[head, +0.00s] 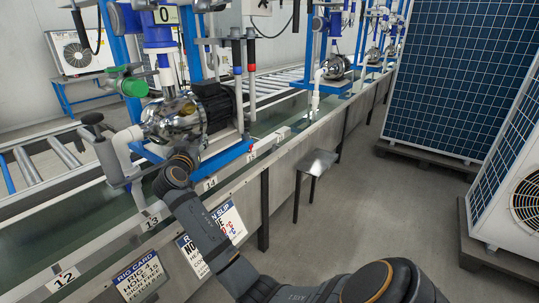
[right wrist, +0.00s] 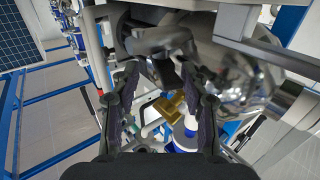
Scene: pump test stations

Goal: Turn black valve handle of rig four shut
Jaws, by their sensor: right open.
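My right gripper (right wrist: 158,68) is open, with one dark finger on each side in the right wrist view. A black lever-like part (right wrist: 165,40), which looks like the black valve handle, lies ahead at the fingertips; I cannot tell whether they touch it. A brass fitting (right wrist: 172,105) shows between the fingers. In the head view my right arm reaches the front of the near rig, below its shiny pump (head: 172,117). A dark knobbed part (head: 92,118) stands left of the pump; I cannot tell whether it is the handle or my gripper. My left gripper is out of view.
A green valve handle (head: 132,87) sits above the pump, and a black motor (head: 215,105) is right of it. A rig card (head: 140,275) marked rig 4 hangs on the bench front.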

